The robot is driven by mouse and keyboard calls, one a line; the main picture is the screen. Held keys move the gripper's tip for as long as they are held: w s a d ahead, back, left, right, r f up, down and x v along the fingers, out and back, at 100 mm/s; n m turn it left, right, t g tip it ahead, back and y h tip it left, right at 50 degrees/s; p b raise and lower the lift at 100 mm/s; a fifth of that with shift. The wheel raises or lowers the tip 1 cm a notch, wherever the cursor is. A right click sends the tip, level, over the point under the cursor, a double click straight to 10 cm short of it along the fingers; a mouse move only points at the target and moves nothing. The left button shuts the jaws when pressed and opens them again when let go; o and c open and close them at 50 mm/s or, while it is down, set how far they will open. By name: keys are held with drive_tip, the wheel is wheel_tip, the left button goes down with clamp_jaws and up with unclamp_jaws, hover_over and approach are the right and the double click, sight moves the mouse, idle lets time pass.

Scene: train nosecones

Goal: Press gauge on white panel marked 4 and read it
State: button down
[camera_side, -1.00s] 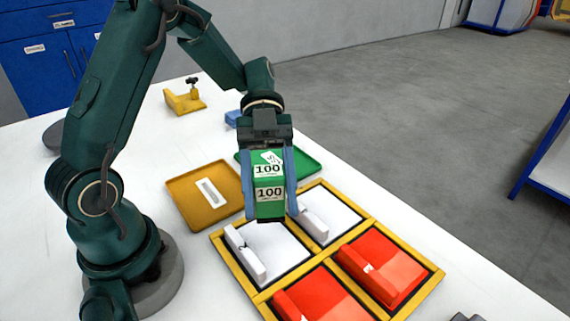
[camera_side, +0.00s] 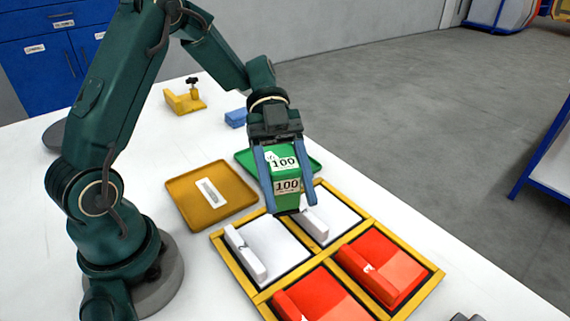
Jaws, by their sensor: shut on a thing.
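My gripper (camera_side: 290,207) is shut on a green gauge block (camera_side: 287,172), with one blue finger on each side. The gauge shows "100" on its upper and front faces. It hangs over the inner edges of the two white panels, at their far end; I cannot tell whether it touches either. The left white panel (camera_side: 278,245) carries a raised white bar with a small dark mark. The right white panel (camera_side: 340,218) also has a white bar, partly hidden by the gauge and finger. I cannot read a 4 on either panel.
Two red panels (camera_side: 405,268) with red bars fill the near half of the yellow frame (camera_side: 375,231). An orange tray (camera_side: 235,199) and a green tray (camera_side: 244,158) lie behind it. A yellow clamp (camera_side: 184,102) and a blue block (camera_side: 236,118) stand farther back.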

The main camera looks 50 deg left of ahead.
drive_tip(key=w+n+t+h, duration=0.1)
drive_tip(key=w+n+t, duration=0.35)
drive_tip(key=w, duration=0.65)
hover_over(335, 216)
drive_tip(key=shift+f, duration=2.95)
drive_tip(key=shift+f, duration=0.6)
wheel_tip(335, 216, up, 7)
idle(0.4)
